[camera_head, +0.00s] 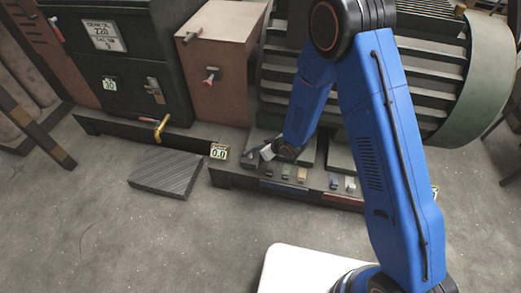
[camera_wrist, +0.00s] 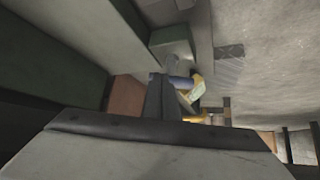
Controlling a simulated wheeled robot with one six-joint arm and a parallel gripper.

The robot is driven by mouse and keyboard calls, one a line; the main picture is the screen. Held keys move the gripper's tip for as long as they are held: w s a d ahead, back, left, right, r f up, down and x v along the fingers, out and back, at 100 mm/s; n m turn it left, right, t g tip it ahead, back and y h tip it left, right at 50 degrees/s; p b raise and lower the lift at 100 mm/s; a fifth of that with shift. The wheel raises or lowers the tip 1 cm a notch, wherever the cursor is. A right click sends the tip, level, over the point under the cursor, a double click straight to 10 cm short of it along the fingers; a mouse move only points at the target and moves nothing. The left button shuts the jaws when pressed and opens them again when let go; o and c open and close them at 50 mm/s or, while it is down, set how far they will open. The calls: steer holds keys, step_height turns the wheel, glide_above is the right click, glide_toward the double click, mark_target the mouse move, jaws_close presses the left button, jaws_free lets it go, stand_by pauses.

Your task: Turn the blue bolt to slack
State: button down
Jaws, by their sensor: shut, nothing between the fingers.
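I cannot pick out the blue bolt with certainty. In the wrist view a small blue-grey rounded piece (camera_wrist: 181,82) shows just beyond my gripper (camera_wrist: 158,78), beside a yellow handle (camera_wrist: 192,95); it may be the bolt. In the head view my gripper (camera_head: 266,152) is shut and empty, low over the left part of the bench in front of the slatted machine, tilted to the left. A small bluish tab (camera_head: 335,182) stands in the row along the bench's front edge, to the right of my gripper. Whether the fingertips touch anything is unclear.
Several small coloured tabs, one green (camera_head: 286,171), line the bench front. A sign reading 0.0 (camera_head: 219,151) stands left of my gripper. The yellow handle (camera_head: 161,129) is below the dark cabinet (camera_head: 122,60). A ribbed plate (camera_head: 165,175) lies on the floor; floor in front is clear.

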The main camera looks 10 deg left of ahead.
mark_target(255, 145)
steer(key=shift+w+n+g+y, duration=0.3)
steer(key=shift+n+g, duration=0.25)
steer(key=shift+n, duration=0.2)
steer(key=shift+w+n+g+y, duration=0.2)
steer(key=shift+w+n+g, duration=0.1)
steer(key=shift+n+g, duration=0.35)
stand_by(0.4)
steer(key=shift+w+a, duration=0.25)
steer(key=shift+w, duration=0.3)
steer(key=shift+w+a+n+g, duration=0.25)
steer(key=shift+n+g, duration=0.25)
steer(key=shift+n, duration=0.3)
steer(key=shift+w+a+n+g, duration=0.1)
steer(key=shift+w+n+g, duration=0.1)
steer(key=shift+n+g, duration=0.45)
steer(key=shift+w+a+n, duration=0.1)
steer(key=shift+n, duration=0.15)
steer(key=shift+w+a, duration=0.1)
steer(key=shift+a, duration=0.1)
steer(key=shift+w+a, duration=0.35)
steer(key=shift+a, duration=0.2)
steer(key=shift+w+a, duration=0.1)
steer(key=shift+a, duration=0.85)
